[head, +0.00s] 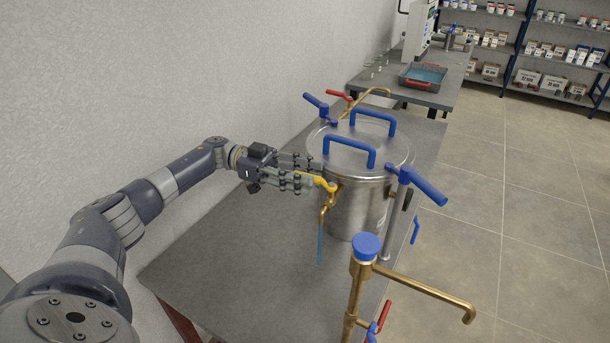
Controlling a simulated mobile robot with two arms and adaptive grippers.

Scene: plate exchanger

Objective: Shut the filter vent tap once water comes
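The filter is a steel vessel (358,212) with a lid and two blue lid handles, standing on the grey table. The vent tap (325,203) is brass with a yellow lever (324,184), on the vessel's left side. A thin blue stream of water (320,244) hangs below its spout. My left gripper (316,175) is at the yellow lever, its fingers spread apart and pointing right. The lever's near end lies beside or between the fingers; contact cannot be told. My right gripper is not in view.
A brass pipe with a blue cap (366,247) and a bent spout stands at the front right. Blue clamp handles (422,187) stick out around the lid. The grey table (225,250) is clear front left. A second table holds a tray (423,77) behind.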

